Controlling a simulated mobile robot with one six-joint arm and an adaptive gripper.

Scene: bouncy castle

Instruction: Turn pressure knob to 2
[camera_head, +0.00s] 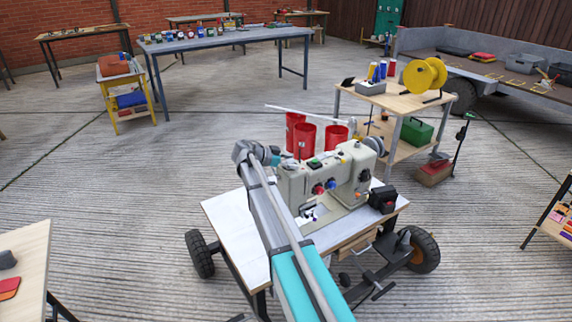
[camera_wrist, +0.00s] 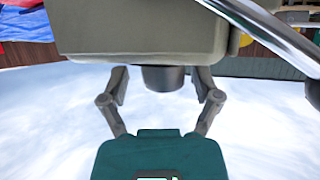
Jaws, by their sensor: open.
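A beige sewing machine (camera_head: 340,182) stands on a white-topped wheeled table in the head view. Its front has a red knob (camera_head: 318,188) and a blue knob (camera_head: 332,184), with another small dial (camera_head: 363,175) on the right column. I cannot tell which is the pressure knob or read any setting. My arm reaches up to the machine's left end; my gripper is not clear there. In the wrist view my gripper (camera_wrist: 162,80) is open, its fingers on either side of a dark round part (camera_wrist: 163,77) below a grey-beige body (camera_wrist: 140,32). Contact cannot be told.
A shelf cart (camera_head: 408,103) with a yellow reel (camera_head: 424,75) stands behind right. A shiny rod (camera_wrist: 270,35) crosses the wrist view's upper right.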

